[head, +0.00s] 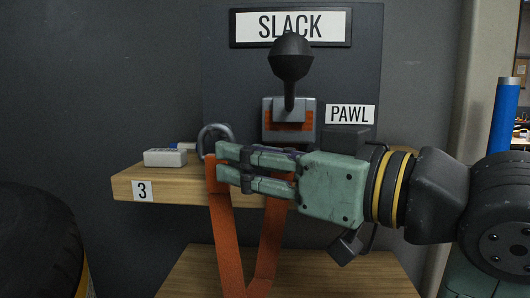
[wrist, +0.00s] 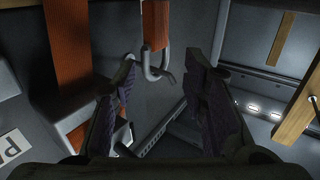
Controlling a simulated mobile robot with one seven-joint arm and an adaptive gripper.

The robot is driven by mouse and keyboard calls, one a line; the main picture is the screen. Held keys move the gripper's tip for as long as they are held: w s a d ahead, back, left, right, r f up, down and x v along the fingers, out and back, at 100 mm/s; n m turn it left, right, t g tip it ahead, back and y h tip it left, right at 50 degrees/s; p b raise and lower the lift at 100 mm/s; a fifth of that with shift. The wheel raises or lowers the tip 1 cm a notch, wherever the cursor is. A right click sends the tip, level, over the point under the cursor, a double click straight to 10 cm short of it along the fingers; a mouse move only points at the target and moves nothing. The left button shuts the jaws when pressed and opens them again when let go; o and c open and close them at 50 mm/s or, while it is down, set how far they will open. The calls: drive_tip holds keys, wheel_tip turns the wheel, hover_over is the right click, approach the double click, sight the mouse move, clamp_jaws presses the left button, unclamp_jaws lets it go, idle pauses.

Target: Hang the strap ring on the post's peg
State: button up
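The orange strap (head: 227,240) hangs in a loop below the shelf front, one side running up behind my gripper. A grey metal ring (head: 213,137) shows at its left upper end, just above and behind my fingertips. In the wrist view the ring (wrist: 149,73) hangs from a short orange strap end between and beyond my fingers, seemingly touching neither. My gripper (head: 218,166) points left in front of the shelf. In the wrist view its fingers (wrist: 160,80) stand apart. A blue upright post (head: 505,115) stands at far right; I see no peg on it.
A wooden shelf (head: 125,188) marked 3 holds a white box (head: 165,157). Behind are a ratchet with a black knob (head: 290,57) and a dark block (head: 345,140) under the PAWL sign. A tyre (head: 35,240) stands at lower left. A wooden surface (head: 330,280) lies below.

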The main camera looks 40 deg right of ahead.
sight(206, 157)
drive_tip(key=w+a, duration=0.1)
drive_tip(key=w, duration=0.7)
drive_tip(key=shift+w+a, duration=0.15)
drive_tip(key=shift+w, duration=0.2)
clamp_jaws()
drive_tip(key=shift+r, duration=0.25)
